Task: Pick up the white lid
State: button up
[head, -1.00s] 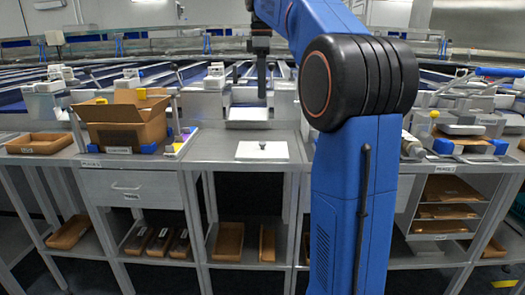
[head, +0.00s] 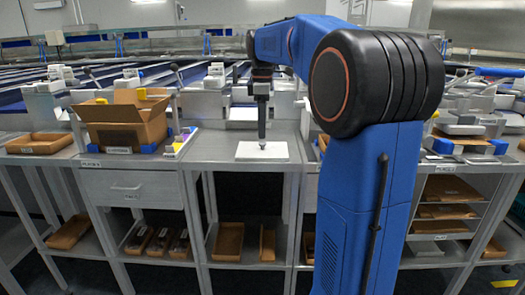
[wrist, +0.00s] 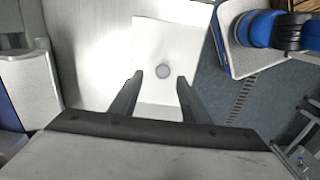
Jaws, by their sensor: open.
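The white lid (head: 251,152) is a flat rectangular plate with a small round knob in its middle. It lies on the grey bench top near the front edge. My gripper (head: 262,141) points straight down over the lid in the head view, with its tips close to the knob. In the wrist view the lid (wrist: 184,42) lies beyond my open gripper (wrist: 157,76), and the round grey knob shows between and just past the two fingertips. Nothing is held. I cannot tell whether the fingertips touch the knob.
A cardboard box (head: 107,123) stands on the bench to the left, with a small tray of colored items (head: 180,143) beside it. A shallow brown tray (head: 40,139) is farther left. The bench top around the lid is mostly clear. Brown trays (head: 228,240) sit on the lower shelf.

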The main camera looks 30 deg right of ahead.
aim_at(263, 143)
jog(key=shift+s+a+f, duration=0.1)
jog(key=shift+s+f, duration=0.05)
jog(key=shift+f, duration=0.9)
jog(key=shift+s+f, duration=0.1)
jog(key=shift+f, duration=0.95)
grip_shut()
jog(key=shift+r, duration=0.1)
